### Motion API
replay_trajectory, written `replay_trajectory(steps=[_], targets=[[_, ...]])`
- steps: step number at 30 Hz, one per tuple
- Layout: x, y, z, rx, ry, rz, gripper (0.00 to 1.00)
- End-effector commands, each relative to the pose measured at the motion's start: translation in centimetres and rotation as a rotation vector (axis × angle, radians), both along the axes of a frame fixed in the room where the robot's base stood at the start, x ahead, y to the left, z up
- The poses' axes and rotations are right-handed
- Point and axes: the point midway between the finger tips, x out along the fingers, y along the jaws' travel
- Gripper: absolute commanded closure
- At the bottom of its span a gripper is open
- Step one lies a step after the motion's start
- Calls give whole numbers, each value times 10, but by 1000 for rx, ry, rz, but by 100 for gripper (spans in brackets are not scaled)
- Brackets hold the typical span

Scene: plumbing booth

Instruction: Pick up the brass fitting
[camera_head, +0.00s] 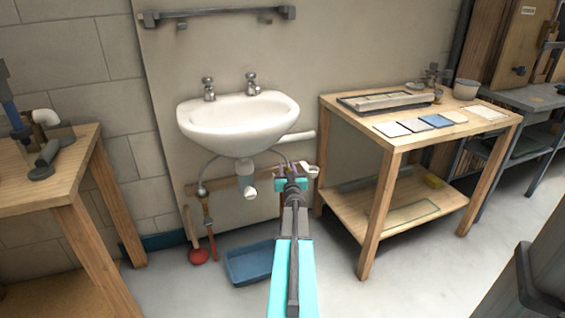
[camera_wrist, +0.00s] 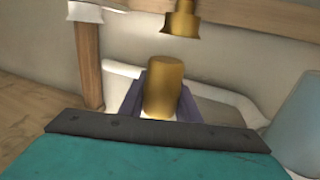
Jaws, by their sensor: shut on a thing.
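The brass fitting (camera_wrist: 163,88) shows in the wrist view as a short, gold-coloured cylinder. It stands between the two purple fingers of my gripper (camera_wrist: 161,104), which is shut on it. In the head view my gripper (camera_head: 291,165) is at the end of the teal arm, below and right of the white sink (camera_head: 239,122). The fitting is too small or hidden to make out there. A second brass-coloured piece (camera_wrist: 182,18) is at the top of the wrist view, just beyond the held one and apart from it in the picture.
A white trap (camera_head: 247,184) hangs under the sink. A red plunger (camera_head: 199,255) and a blue tray (camera_head: 250,264) are on the floor below. A wooden bench (camera_head: 366,249) with a lower shelf stands right; another bench (camera_head: 79,176) stands left.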

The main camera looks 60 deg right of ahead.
Motion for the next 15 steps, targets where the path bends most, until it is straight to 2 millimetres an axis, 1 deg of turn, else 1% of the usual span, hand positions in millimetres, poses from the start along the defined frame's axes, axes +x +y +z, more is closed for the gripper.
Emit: replay_trajectory(steps=[1,9,15], targets=[[-8,7,5,0,0,-1,96],[-41,31,8,0,0,-1,96],[-58,45,9,0,-1,0,96]])
